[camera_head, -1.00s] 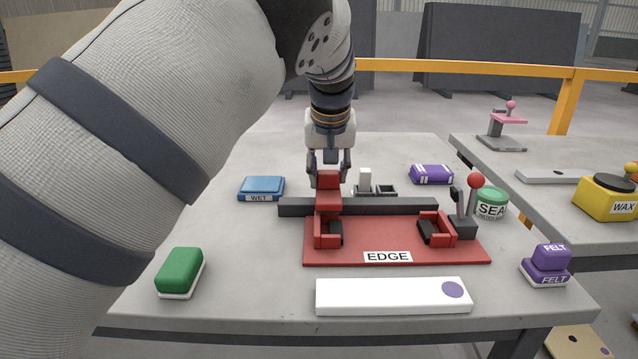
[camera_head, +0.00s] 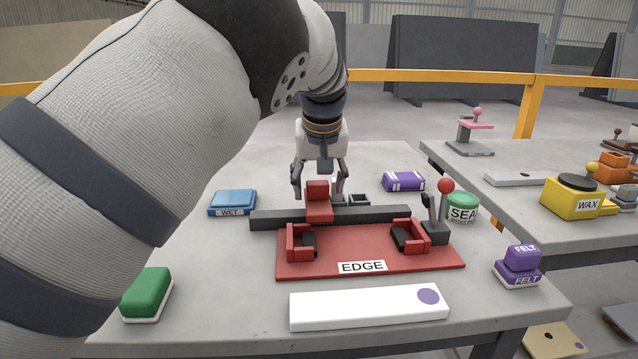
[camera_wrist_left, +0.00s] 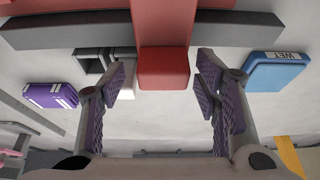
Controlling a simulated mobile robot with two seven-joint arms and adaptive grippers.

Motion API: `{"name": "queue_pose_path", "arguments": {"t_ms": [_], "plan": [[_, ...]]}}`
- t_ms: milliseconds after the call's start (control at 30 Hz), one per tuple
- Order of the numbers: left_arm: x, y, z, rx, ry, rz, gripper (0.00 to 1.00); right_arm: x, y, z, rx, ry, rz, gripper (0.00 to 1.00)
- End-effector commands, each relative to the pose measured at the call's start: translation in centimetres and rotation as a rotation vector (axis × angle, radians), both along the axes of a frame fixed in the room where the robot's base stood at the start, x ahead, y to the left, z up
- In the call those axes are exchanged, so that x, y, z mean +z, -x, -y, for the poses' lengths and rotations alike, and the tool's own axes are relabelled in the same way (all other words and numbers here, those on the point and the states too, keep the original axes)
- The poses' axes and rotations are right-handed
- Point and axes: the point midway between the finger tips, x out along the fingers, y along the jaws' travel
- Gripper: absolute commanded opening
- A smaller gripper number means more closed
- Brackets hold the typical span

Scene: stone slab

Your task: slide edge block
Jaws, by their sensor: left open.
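The red edge block (camera_head: 318,200) sits on a dark grey rail (camera_head: 385,213) behind the red base plate labelled EDGE (camera_head: 350,248). It stands between two red brackets, nearer the left bracket (camera_head: 293,241) than the right bracket (camera_head: 403,236). My left gripper (camera_head: 320,190) points down just behind the block, fingers spread to either side. In the left wrist view, the red block (camera_wrist_left: 163,68) shows between the open fingers (camera_wrist_left: 161,85) with a gap on both sides. My right gripper is not in view.
A lever with a red knob (camera_head: 445,187) stands at the plate's right end. A white bar (camera_head: 365,307) lies in front.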

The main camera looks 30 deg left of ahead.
Motion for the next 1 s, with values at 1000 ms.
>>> {"name": "queue_pose_path", "arguments": {"t_ms": [1000], "plan": [[10.8,3.8,2.4,0.0,0.001,-0.001,0.57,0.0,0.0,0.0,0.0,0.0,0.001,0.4]]}}
